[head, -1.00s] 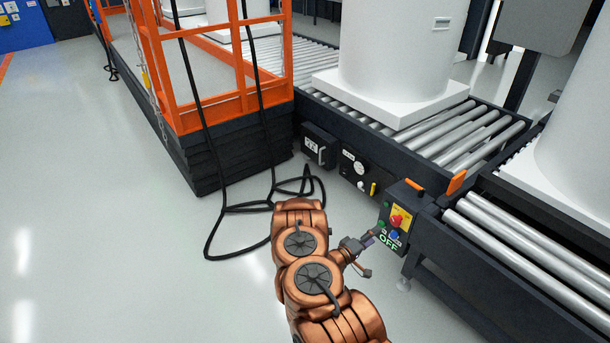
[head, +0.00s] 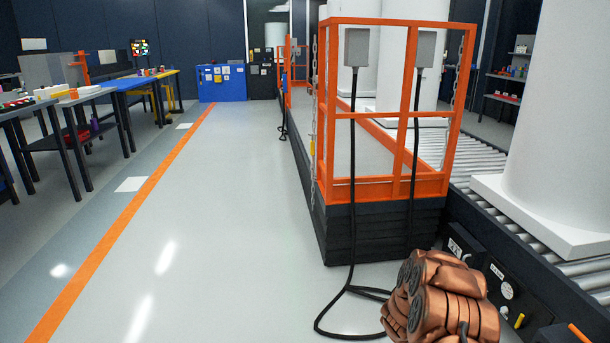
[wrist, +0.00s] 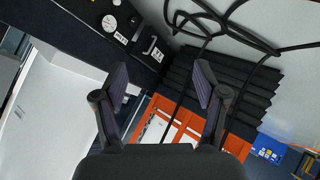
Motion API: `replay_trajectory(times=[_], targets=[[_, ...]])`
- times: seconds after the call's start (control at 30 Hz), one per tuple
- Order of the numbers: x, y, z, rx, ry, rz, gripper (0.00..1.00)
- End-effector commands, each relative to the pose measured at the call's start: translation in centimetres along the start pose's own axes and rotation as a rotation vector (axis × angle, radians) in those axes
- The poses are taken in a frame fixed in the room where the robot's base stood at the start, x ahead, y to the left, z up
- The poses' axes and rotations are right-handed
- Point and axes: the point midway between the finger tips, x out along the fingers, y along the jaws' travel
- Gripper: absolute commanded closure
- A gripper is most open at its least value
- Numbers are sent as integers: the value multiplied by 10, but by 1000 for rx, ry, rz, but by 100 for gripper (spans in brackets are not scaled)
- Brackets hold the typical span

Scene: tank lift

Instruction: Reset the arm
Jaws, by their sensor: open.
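My copper-coloured arm (head: 440,295) is folded at the lower right of the head view, close to the roller conveyor's side. My gripper is hidden in the head view. In the wrist view my gripper (wrist: 160,88) is open, its two dark fingers apart with nothing between them. Beyond the fingers, the wrist view shows the orange lift frame (wrist: 178,128) with its black bellows, tilted in the picture.
The orange-railed lift (head: 388,195) stands at centre right on black bellows. Black cables (head: 350,291) loop on the floor beside my arm. White tanks (head: 560,110) stand on the conveyor (head: 572,268). Floor at left (head: 190,240) is clear up to the workbenches (head: 70,105).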

Motion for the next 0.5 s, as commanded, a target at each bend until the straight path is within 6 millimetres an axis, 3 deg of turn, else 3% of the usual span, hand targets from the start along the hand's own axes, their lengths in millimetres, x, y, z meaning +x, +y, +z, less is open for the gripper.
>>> replay_trajectory(times=[0.03,0.2,0.5], targets=[[-14,-11,-16,18,10,-56,28],[-62,-49,-50,61,8,-249,28],[-168,-94,-84,71,-39,-551,28]])
